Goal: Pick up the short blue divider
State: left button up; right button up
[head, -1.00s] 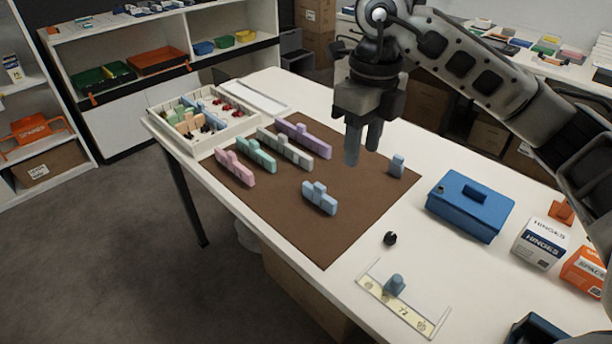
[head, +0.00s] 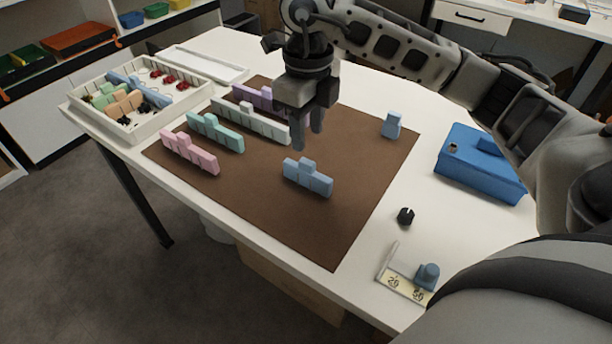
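The short blue divider (head: 308,178) stands upright on the brown mat (head: 275,221), near its middle, with a raised tab on top. My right gripper (head: 308,140) is above the mat, just behind the divider in the picture, pointing down. Its two fingers are apart with nothing between them, and it does not appear to touch the divider. My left gripper is not in view.
Pink (head: 189,152), green (head: 215,132), white (head: 248,121) and purple (head: 253,96) dividers stand at the mat's left. A small blue block (head: 391,126) is at its right. A white tray (head: 150,132), blue box (head: 478,168) and black knob (head: 405,216) are nearby.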

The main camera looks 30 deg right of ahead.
aim_at(307, 159)
notch_tip(307, 159, down, 5)
jog(key=shift+f, duration=0.1)
jog(key=shift+s+a+f, duration=0.1)
jog(key=shift+f, duration=1.2)
jog(key=shift+s+a+f, duration=0.1)
jog(key=shift+f, duration=1.2)
grip_shut()
